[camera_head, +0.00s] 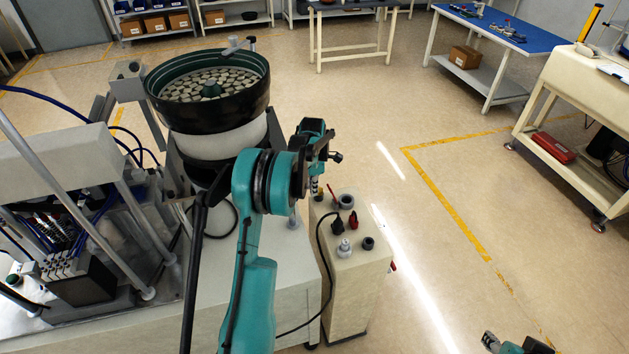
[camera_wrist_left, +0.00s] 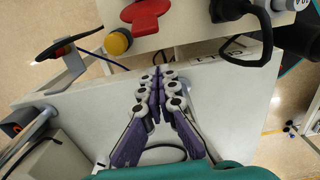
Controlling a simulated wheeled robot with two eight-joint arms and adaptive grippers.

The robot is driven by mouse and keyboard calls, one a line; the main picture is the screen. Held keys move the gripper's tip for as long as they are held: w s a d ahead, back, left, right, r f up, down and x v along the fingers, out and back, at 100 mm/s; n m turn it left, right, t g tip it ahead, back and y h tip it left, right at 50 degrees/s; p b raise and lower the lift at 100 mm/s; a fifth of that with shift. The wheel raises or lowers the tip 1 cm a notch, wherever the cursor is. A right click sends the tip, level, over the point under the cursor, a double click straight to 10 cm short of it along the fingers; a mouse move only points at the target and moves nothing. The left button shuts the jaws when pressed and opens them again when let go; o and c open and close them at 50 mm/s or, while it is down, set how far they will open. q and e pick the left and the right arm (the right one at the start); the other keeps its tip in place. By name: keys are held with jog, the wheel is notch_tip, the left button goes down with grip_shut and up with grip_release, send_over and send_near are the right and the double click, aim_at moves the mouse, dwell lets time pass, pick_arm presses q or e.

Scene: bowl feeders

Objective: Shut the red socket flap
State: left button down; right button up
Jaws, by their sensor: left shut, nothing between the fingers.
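The red flap (camera_head: 332,194) shows in the head view as a thin, tilted red piece beside a grey round socket (camera_head: 346,201) on top of the cream control box (camera_head: 350,283). It looks raised. In the left wrist view a red part (camera_wrist_left: 147,14) shows at the top edge, cut off by the frame; I cannot tell its angle there. My left gripper (camera_head: 315,186) is at the box's far left corner, just left of the flap. In the wrist view its fingers (camera_wrist_left: 165,73) are shut and empty, apart from the red part. My right gripper (camera_head: 490,340) is at the bottom right, partly cut off.
A yellow button (camera_wrist_left: 118,42) is beside the red part. A black plug with a cable (camera_head: 337,226), a red-and-black knob (camera_head: 353,220) and a pale knob (camera_head: 344,247) stand on the box. The bowl feeder (camera_head: 208,110) is left of it; floor to the right is clear.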

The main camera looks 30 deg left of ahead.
pick_arm(q)
jog(key=shift+w+d+r, duration=0.2)
jog(key=shift+w+d, duration=0.4)
jog(key=shift+w, duration=0.1)
jog(key=shift+w+d+r, duration=0.15)
jog(key=shift+w+d, duration=0.45)
jog(key=shift+w, duration=0.05)
jog(key=shift+r, duration=0.1)
